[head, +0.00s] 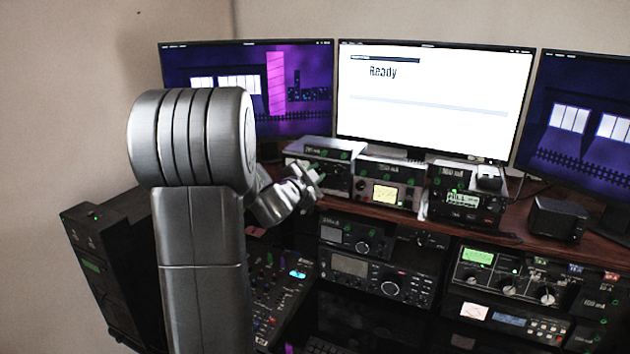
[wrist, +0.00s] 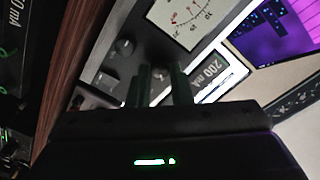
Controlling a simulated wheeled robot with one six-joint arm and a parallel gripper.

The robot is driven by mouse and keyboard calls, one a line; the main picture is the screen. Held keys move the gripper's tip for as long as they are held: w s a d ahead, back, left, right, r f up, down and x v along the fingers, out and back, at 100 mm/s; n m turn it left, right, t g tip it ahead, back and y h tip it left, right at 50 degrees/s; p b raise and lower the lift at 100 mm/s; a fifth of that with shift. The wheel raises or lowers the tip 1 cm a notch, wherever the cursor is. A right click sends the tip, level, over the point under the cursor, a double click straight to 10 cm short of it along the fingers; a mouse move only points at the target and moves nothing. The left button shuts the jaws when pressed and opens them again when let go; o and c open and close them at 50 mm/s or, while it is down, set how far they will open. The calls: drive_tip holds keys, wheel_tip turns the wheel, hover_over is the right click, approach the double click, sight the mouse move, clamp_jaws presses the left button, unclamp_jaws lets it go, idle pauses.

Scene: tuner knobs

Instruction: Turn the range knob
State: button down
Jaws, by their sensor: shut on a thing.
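My gripper (wrist: 160,84) shows in the wrist view with its two dark fingers on either side of a small round grey knob (wrist: 161,73). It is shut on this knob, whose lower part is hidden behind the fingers.
In the wrist view another knob (wrist: 124,46) and a white dial meter (wrist: 187,18) sit close by on the panel. In the head view a unit with a yellowish meter (head: 386,194) stands just right. Monitors stand behind, and rack equipment (head: 380,275) fills the space below the desk.

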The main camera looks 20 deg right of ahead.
drive_tip(key=shift+m, duration=0.4)
drive_tip(key=c, duration=1.3)
unclamp_jaws()
drive_tip(key=b+v, duration=0.2)
drive_tip(key=v, duration=1.2)
drive_tip(key=shift+d+f, duration=0.1)
drive_tip(key=shift+d, duration=0.05)
drive_tip(key=p+x, duration=0.1)
drive_tip(key=x, duration=1.2)
drive_tip(key=shift+w+d+p, duration=0.3)
drive_tip(key=shift+p, duration=0.05)
drive_tip(key=shift+a, duration=0.1)
